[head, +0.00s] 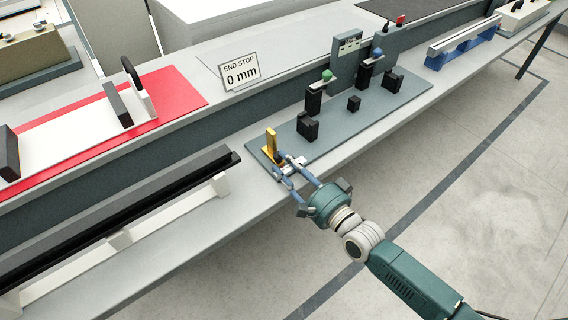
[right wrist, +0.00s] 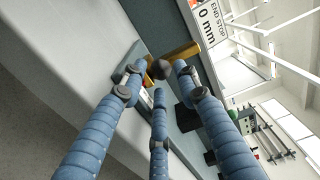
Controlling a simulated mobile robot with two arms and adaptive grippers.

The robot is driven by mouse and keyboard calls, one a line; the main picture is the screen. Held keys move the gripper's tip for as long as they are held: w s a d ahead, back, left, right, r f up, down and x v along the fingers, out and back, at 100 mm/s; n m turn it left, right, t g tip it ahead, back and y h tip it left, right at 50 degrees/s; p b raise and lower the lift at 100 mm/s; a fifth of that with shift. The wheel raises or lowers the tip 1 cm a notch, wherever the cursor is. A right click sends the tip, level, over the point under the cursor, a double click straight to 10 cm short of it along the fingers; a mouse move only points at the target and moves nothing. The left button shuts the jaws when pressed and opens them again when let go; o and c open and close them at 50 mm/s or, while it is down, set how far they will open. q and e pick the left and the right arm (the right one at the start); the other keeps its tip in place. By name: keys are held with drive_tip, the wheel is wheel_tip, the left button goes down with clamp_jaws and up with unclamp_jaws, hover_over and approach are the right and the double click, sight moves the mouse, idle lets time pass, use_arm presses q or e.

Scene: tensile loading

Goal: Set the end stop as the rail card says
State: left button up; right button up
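The rail card (head: 240,72) stands on the bench and reads "END STOP 0 mm"; it also shows in the right wrist view (right wrist: 209,22). A yellow upright piece (head: 271,144), likely the end stop, stands at the near left end of the grey plate, with a small pale block beside it. My right gripper (head: 287,167) is next to it. In the right wrist view, its three blue fingers are spread around a dark round knob (right wrist: 160,68) beside the yellow piece (right wrist: 182,52). I cannot see clear contact with the knob. My left gripper is out of view.
The grey plate (head: 385,110) carries black blocks and posts with a green knob (head: 327,75) and a blue knob (head: 377,53). A long black rail (head: 110,215) lies to the left. A red mat (head: 185,93) and a blue stand (head: 462,45) are farther off.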

drive_tip(key=shift+x, duration=0.9)
drive_tip(key=shift+s, duration=0.1)
clamp_jaws()
drive_tip(key=shift+s+a+f, duration=0.1)
drive_tip(key=shift+s+a, duration=0.4)
drive_tip(key=shift+a, duration=0.15)
unclamp_jaws()
drive_tip(key=shift+s+a, duration=0.1)
drive_tip(key=v, duration=1.2)
